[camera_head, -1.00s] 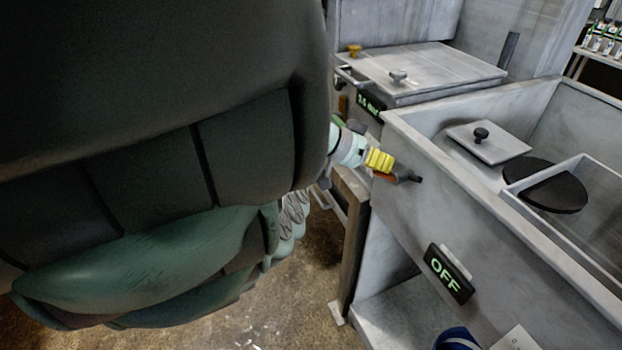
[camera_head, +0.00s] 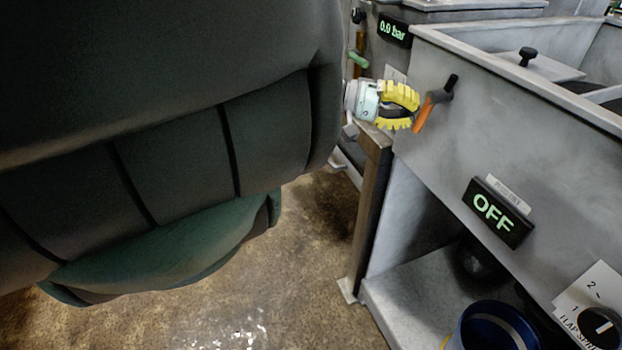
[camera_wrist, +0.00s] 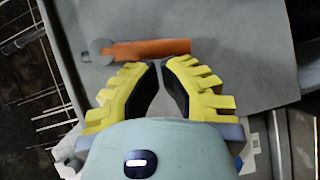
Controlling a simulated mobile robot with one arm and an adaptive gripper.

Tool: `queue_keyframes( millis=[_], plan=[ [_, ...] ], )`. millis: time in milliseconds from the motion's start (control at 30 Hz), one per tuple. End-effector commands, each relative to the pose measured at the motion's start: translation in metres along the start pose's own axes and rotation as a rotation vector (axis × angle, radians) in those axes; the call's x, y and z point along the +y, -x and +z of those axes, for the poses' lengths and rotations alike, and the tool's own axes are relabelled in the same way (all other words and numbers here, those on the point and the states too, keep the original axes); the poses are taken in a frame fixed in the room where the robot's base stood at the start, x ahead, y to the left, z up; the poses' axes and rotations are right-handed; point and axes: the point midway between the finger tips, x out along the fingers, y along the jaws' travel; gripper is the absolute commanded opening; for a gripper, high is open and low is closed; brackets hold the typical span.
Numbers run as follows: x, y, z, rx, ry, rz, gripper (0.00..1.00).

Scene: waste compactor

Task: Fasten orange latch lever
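The orange latch lever (camera_head: 424,114) is on the outside of the grey metal bin wall, with a dark pivot at its upper end. In the head view it slants down and left from that pivot. My gripper (camera_head: 414,108) is just left of the lever, its yellow fingers bowed and their tips drawn together. In the wrist view the lever (camera_wrist: 150,48) lies crosswise just beyond the fingertips (camera_wrist: 160,65), its grey pivot at the left. Nothing shows between the black finger pads. I cannot tell whether the tips touch the lever.
The bin wall (camera_head: 460,130) rises beside my gripper. An OFF display (camera_head: 497,212) and a knob panel (camera_head: 600,322) are lower right. A blue-rimmed container (camera_head: 497,328) sits below. A brown post (camera_head: 368,215) stands under my gripper. Floor at lower left is open.

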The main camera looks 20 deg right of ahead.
Motion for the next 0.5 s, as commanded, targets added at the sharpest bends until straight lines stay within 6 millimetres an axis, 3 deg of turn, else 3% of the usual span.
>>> queue_keyframes(
  millis=[500],
  plan=[
    [-0.0066, -0.0039, 0.0091, 0.004, 0.174, 0.116, 0.00]
  ],
)
